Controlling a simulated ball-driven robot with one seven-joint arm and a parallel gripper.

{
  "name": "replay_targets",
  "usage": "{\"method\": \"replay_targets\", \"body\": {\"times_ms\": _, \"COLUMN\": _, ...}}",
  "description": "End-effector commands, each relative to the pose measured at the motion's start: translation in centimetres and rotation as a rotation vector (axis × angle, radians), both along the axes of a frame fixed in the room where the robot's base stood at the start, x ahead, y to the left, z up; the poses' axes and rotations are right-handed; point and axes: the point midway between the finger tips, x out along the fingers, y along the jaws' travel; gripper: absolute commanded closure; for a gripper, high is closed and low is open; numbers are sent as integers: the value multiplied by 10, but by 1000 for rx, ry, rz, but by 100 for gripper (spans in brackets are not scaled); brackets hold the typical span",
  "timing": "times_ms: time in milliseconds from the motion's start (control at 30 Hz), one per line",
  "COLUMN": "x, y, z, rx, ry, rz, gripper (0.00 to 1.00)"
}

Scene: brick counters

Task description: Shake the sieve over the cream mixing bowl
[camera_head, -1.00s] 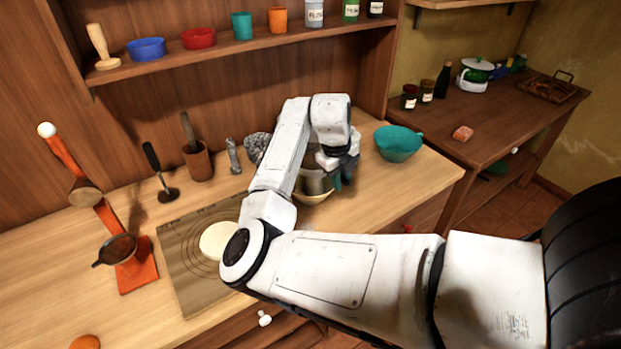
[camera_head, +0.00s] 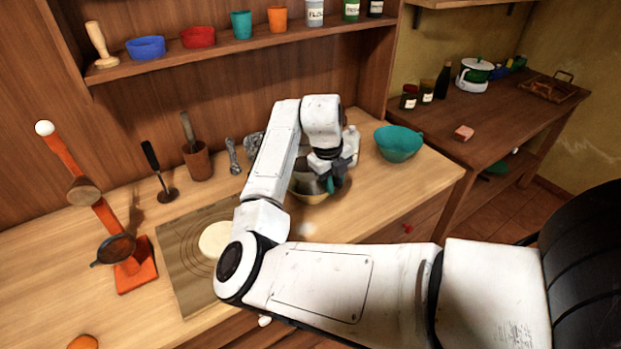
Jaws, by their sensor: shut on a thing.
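The cream mixing bowl (camera_head: 308,198) stands on the wooden counter, right of the board, mostly hidden by my arm and what I hold. My gripper (camera_head: 336,178) is over the bowl's right side, its dark fingers partly hidden by my wrist. It is shut on the sieve (camera_head: 308,184), which shows as a grey metal body inside or just over the bowl's rim. A teal part shows at the fingers. I cannot tell whether the sieve touches the bowl.
A teal bowl (camera_head: 398,143) stands to the right, and a white bottle (camera_head: 352,140) close behind my gripper. A board with pale dough (camera_head: 215,238) lies to the left, beside an orange stand (camera_head: 136,272). A shelf (camera_head: 220,58) runs above the back.

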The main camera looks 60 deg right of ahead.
Motion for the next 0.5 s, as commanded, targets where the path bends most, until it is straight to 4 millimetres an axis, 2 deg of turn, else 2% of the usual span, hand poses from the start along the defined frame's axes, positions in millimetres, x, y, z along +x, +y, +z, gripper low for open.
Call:
{"method": "replay_targets", "body": {"times_ms": 200, "x": -13, "y": -21, "z": 1, "rx": -1, "ry": -1, "rz": -1, "gripper": 100}}
{"method": "replay_targets", "body": {"times_ms": 500, "x": 2, "y": 4, "z": 0, "rx": -1, "ry": 0, "rz": 1, "gripper": 100}}
